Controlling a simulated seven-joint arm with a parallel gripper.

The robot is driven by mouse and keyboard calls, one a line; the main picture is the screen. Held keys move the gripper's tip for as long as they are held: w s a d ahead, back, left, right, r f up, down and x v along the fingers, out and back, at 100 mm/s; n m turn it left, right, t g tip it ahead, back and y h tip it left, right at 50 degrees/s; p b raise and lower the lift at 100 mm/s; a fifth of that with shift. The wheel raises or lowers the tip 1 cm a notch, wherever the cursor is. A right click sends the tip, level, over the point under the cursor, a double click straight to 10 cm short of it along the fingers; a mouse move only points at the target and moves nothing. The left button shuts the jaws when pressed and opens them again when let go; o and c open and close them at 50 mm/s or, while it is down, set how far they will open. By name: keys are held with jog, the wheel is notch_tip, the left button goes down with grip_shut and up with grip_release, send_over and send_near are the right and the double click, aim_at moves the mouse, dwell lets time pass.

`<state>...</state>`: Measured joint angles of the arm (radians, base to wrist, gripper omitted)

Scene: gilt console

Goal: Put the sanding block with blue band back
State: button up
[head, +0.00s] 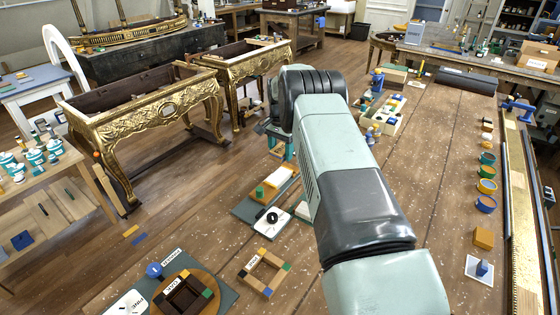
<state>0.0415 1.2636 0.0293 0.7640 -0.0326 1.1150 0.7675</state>
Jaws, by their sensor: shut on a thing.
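My gripper (282,142) is only partly in view beyond my arm, over the far middle of the bench (440,190). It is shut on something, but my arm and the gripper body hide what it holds. I cannot make out a sanding block with a blue band for certain. A square of wooden blocks (248,280) with coloured ends lies at the front, with a label on it. Left of it, a round wooden base (207,285) carries a dark square holder (181,299) with coloured corners and a label.
A board with a green piece (260,192) and a white card with a black ring (272,217) lie left of my arm. Coloured rings (486,187), an orange block (483,238) and a blue piece on a card (482,268) line the right. Gilt consoles (150,110) stand left.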

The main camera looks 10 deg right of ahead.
jog(key=s+a, duration=0.7)
jog(key=a, duration=0.5)
send_over(225, 233)
notch_tip(225, 233, down, 6)
jog(key=shift+f, duration=2.35)
jog(key=shift+f, duration=0.15)
jog(key=o, duration=1)
